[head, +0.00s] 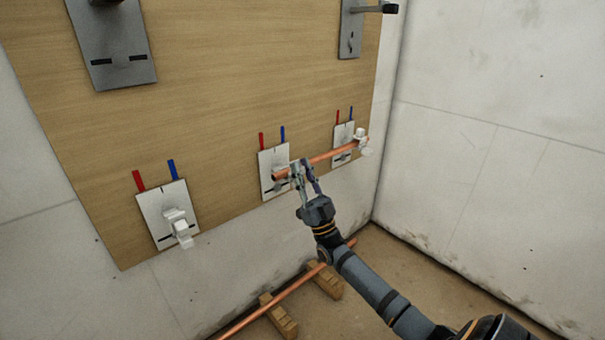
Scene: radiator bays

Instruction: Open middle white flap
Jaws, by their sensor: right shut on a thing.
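The middle white plate (267,163) is on the wooden board, with a red and a blue strip above it. Its flap is largely hidden behind my gripper and a copper pipe (325,156). The pipe slants from the middle plate up to the right plate. My right gripper (302,167) is in front of the middle plate, with its fingers closed around the pipe near its left end. Whether it also touches the flap cannot be told. My left gripper is not in view.
A left white plate (157,208) with a white flap (179,227) and a right white plate (341,132) with a white fitting (361,139) flank it. A second copper pipe (270,304) lies on wooden blocks (280,319) on the floor. Grey plates (119,73) are above. A wall closes the right.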

